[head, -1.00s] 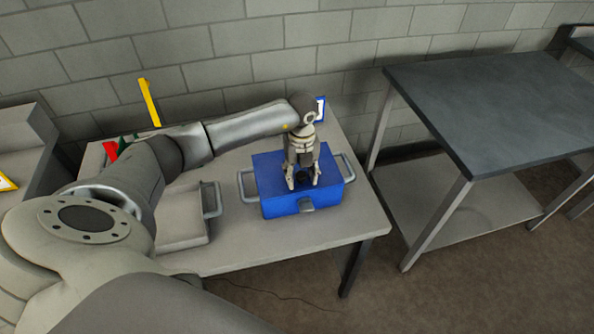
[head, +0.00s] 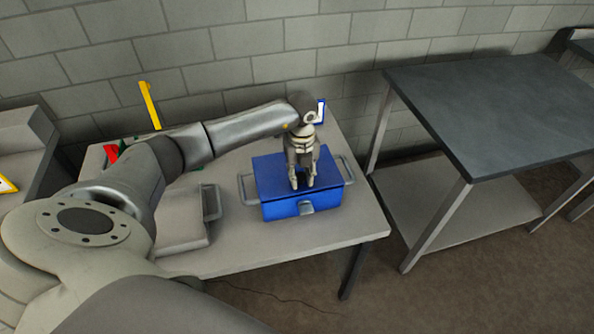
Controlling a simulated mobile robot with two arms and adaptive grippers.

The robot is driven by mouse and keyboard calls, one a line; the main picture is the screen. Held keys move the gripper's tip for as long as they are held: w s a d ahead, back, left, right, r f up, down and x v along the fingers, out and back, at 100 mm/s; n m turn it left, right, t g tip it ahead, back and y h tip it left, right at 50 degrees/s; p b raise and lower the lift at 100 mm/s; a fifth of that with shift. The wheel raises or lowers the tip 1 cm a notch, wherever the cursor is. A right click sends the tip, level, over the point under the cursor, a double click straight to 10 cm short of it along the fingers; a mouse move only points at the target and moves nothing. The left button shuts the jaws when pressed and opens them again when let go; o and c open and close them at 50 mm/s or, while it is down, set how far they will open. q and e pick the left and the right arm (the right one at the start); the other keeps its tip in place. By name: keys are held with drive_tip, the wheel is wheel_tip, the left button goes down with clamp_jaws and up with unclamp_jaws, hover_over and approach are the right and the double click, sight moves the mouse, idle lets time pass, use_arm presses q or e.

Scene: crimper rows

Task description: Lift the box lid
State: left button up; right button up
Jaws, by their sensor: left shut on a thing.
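A blue box (head: 278,210) with grey side handles and a grey front latch stands on the light table. Its flat blue lid (head: 270,172) lies on top, and a thin dark line runs along the front edge below it. I cannot tell whether there is any gap. My left gripper (head: 301,184) points down at the middle of the lid. Its fingers are close together, shut on the lid's small dark knob, which they now hide. My right gripper is not in view.
A grey tray-like container (head: 185,220) with a handle stands left of the box on the light table (head: 340,226). Red and yellow items are at the back left. A dark-topped table (head: 490,105) is at the right, past a gap. A brick wall is behind.

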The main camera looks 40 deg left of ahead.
use_arm(q)
drive_tip(key=shift+w+a+r+p, duration=0.15)
drive_tip(key=shift+a+r, duration=0.05)
drive_tip(key=shift+r, duration=0.25)
drive_tip(key=shift+w+a+r+p, duration=0.15)
drive_tip(key=shift+w+r, duration=0.05)
drive_tip(key=shift+r, duration=0.25)
drive_tip(key=shift+w+a+r+p, duration=0.15)
drive_tip(key=shift+a+r, duration=0.05)
drive_tip(key=shift+r, duration=0.25)
drive_tip(key=shift+w+a+r+p, duration=0.2)
drive_tip(key=shift+a+r+p, duration=0.05)
drive_tip(key=shift+r, duration=0.35)
drive_tip(key=shift+w+a+r+p, duration=0.25)
drive_tip(key=shift+a+r, duration=0.05)
drive_tip(key=shift+r, duration=0.35)
drive_tip(key=shift+w+a+r+p, duration=0.2)
drive_tip(key=shift+a+r+p, duration=0.05)
drive_tip(key=shift+r, duration=0.35)
drive_tip(key=shift+w, duration=0.1)
drive_tip(key=shift+w+a+r+b, duration=0.2)
drive_tip(key=shift+w+a+r, duration=0.45)
drive_tip(key=shift+a, duration=0.15)
drive_tip(key=shift+w+a+r+b, duration=0.2)
drive_tip(key=shift+w+a+r, duration=0.4)
drive_tip(key=shift+a, duration=0.2)
drive_tip(key=shift+w+a+r+b, duration=0.3)
drive_tip(key=shift+w+a+r, duration=0.75)
drive_tip(key=shift+a, duration=0.15)
